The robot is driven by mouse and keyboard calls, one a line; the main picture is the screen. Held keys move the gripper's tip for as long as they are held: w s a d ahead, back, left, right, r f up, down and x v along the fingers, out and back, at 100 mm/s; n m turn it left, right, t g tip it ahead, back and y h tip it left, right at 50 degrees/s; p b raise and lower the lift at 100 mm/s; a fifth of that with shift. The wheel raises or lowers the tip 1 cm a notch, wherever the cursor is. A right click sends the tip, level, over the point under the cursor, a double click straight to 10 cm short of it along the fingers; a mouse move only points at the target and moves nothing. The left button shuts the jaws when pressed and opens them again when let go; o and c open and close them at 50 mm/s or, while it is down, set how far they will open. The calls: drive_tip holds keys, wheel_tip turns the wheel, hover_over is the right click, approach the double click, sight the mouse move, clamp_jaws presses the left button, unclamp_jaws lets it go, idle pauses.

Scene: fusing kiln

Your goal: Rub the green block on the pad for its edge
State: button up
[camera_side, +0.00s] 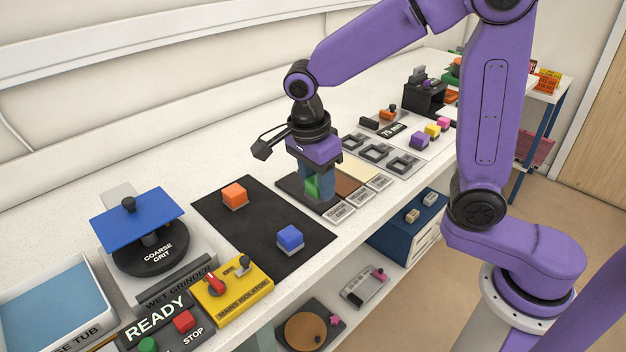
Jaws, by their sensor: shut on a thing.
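My gripper (318,188) points down at the middle of the bench, shut on the green block (312,187). The fingers hide part of the block. The block is low over or on the dark pad at the left of the row of pads; I cannot tell whether it touches. This dark pad (296,187) has a label in front reading "COARSE GRIT" (337,214). A brown pad (347,184) and a cream pad (358,167) lie to its right, each with a label in front.
An orange block (234,195) and a blue block (290,238) sit on a black mat (262,225) left of my gripper. The wet grinder (150,250) and a yellow isolator box (232,292) stand farther left. Dark square frames (375,152) and more blocks lie to the right.

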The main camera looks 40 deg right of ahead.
drive_tip(key=o, duration=0.4)
drive_tip(key=shift+c, duration=1.4)
drive_tip(key=w+d+f, duration=0.5)
drive_tip(key=w+d, duration=0.4)
drive_tip(key=d, duration=0.1)
drive_tip(key=shift+w+d, duration=0.2)
drive_tip(key=shift+d, duration=0.05)
